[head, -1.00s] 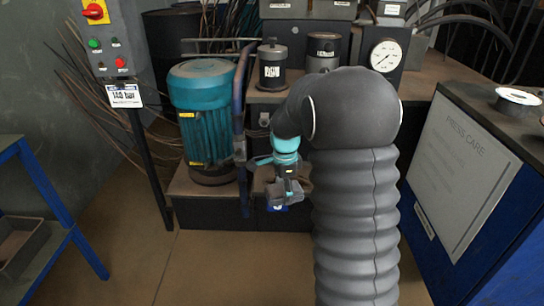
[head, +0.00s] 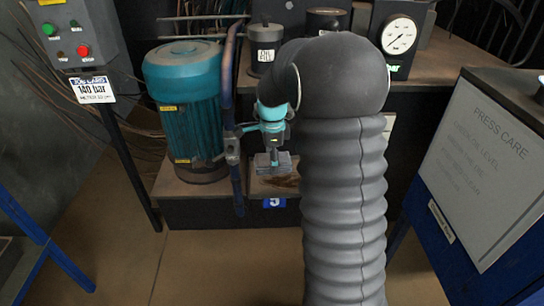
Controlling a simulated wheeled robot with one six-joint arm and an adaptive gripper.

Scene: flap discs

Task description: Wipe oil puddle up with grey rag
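My gripper (head: 273,155) points down in front of the press base, just right of the blue upright pipe. A grey, flat, folded piece that looks like the rag (head: 281,165) is at its fingertips, and the fingers appear shut on it. A dark brown oil puddle (head: 286,182) shows on the low ledge right below and in front of the rag. Part of the puddle is hidden behind my arm and the rag. I cannot tell whether the rag touches the oil.
A teal motor (head: 186,110) stands left of the gripper, with the blue pipe (head: 229,100) close between them. A blue number tag (head: 274,202) is on the ledge front. A control box (head: 72,35) is at left, a blue cabinet (head: 440,215) at right. The floor in front is clear.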

